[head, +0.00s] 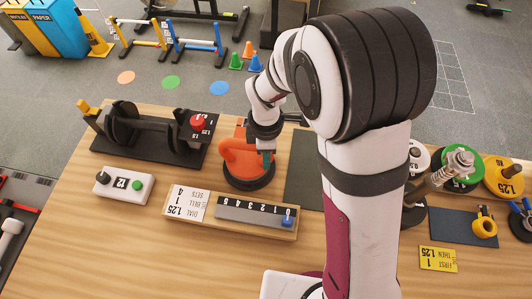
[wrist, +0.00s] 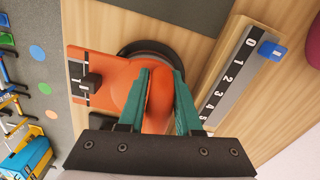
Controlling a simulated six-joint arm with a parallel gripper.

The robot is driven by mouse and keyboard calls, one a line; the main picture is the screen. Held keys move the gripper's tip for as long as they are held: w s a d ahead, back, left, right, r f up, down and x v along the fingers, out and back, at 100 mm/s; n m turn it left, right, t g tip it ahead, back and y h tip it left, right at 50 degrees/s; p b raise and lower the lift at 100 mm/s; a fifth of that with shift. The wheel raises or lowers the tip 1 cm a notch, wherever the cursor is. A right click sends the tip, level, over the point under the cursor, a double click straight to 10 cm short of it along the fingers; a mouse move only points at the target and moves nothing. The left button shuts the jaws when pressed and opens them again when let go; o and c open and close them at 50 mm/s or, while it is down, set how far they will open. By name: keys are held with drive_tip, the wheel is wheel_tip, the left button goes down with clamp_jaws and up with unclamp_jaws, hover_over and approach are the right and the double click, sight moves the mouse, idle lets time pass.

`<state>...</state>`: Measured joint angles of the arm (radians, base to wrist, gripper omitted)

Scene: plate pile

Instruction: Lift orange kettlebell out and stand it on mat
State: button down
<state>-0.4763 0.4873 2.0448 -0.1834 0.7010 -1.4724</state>
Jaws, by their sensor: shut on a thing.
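The orange kettlebell (head: 236,154) sits at the middle of the table, over a black round base (head: 250,185). My gripper (head: 266,156) reaches down onto its right side. In the wrist view, the green fingers of my gripper (wrist: 163,76) are closed on the rounded orange part of the kettlebell (wrist: 160,98), one finger on each side. The black round base (wrist: 152,47) shows behind it. I cannot tell whether the kettlebell touches the base. A dark grey mat (head: 303,175) lies flat just right of the kettlebell, partly hidden by my arm; the wrist view shows a dark flat area (wrist: 190,10) too.
A wooden tray with a numbered slider (head: 245,211) and a label card stands in front of the kettlebell. A black rack (head: 150,140) is at left, with a white box (head: 123,185) before it. Weight plates and a yellow kettlebell (head: 484,228) are at right.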

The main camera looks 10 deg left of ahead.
drive_tip(key=shift+r, duration=0.35)
drive_tip(key=shift+r, duration=1.65)
drive_tip(key=shift+m, duration=0.3)
drive_tip(key=shift+r, duration=2.3)
drive_tip(key=d+f, duration=0.3)
drive_tip(key=d, duration=0.7)
drive_tip(key=d+f, duration=0.3)
drive_tip(key=d, duration=0.8)
drive_tip(key=shift+s, duration=0.15)
